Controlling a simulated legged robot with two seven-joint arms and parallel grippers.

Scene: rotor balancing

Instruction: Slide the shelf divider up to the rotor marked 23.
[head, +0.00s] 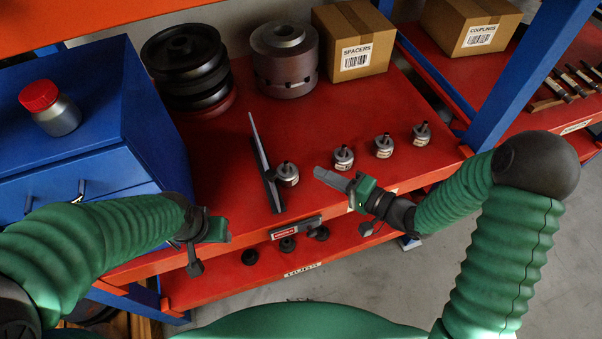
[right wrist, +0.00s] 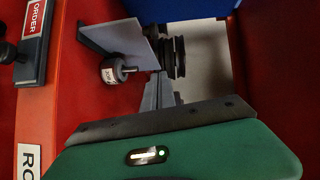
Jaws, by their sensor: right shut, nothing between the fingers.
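The shelf divider (head: 267,178), a thin grey upright plate on a dark base, stands on the red shelf. In the right wrist view the divider (right wrist: 118,38) is at the upper left. A small metal rotor (head: 287,174) is close at its right side; I cannot tell whether they touch. More rotors (head: 343,158), (head: 383,146), (head: 421,133) stand in a row to the right. Their numbers are too small to read. My right gripper (head: 319,174) is shut and empty, just right of the nearest rotor. My left gripper (head: 222,231) is at the shelf's front left; its fingers are unclear.
Black pulleys (head: 186,62), a grey cylinder (head: 284,58) and a spacers box (head: 352,40) stand at the back. A blue cabinet (head: 140,130) bounds the left, with a red-capped jar (head: 50,107) on top. A small sign (head: 296,229) sits at the front edge.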

